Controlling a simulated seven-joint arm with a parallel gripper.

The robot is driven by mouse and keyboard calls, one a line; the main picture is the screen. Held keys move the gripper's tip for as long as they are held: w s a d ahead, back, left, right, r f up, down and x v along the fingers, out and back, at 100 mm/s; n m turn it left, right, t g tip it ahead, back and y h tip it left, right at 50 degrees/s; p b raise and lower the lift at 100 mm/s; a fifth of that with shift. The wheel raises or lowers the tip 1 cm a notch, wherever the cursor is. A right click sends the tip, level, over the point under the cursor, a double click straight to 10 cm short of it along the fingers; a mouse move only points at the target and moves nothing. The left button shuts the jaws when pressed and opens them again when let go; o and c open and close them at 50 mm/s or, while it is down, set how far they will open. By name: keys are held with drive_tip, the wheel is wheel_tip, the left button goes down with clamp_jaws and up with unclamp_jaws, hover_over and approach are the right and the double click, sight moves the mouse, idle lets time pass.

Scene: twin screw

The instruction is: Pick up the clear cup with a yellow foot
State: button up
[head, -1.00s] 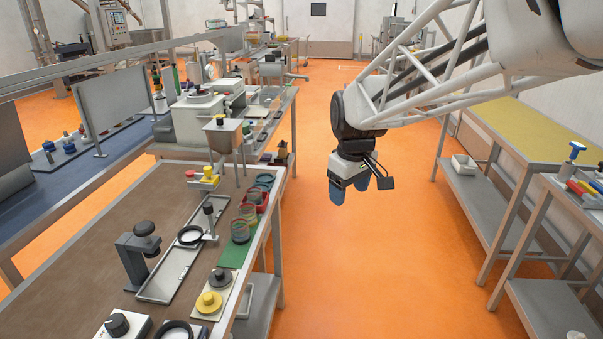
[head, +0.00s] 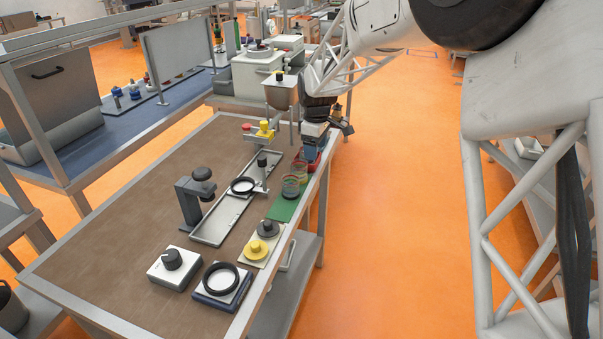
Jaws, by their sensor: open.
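Small clear cups (head: 291,186) with coloured rims or feet stand by the green mat (head: 284,208) near the right edge of the brown-topped table. They overlap and are too small to tell which one has the yellow foot. My gripper (head: 312,153), with blue fingers, points down just behind these cups, over or beside the red tray (head: 315,162). It holds nothing that I can see. The gap between its fingers is hard to make out. It hides part of the red tray and anything standing there.
A black stand (head: 193,200), a long grey tray (head: 219,223) and a black ring holder (head: 243,186) are left of the cups. Bare tabletop lies left. Orange floor is right.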

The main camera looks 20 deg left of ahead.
drive_tip(key=n, duration=0.1)
hover_over(302, 170)
drive_tip(key=w, duration=0.2)
wheel_tip(302, 170, down, 3)
drive_tip(key=shift+a, duration=0.4)
drive_tip(key=shift+f, duration=0.1)
drive_tip(key=shift+f, duration=1.2)
drive_tip(key=shift+f, duration=0.1)
drive_tip(key=shift+d+f, duration=0.1)
drive_tip(key=shift+f, duration=2.4)
drive_tip(key=shift+c, duration=0.5)
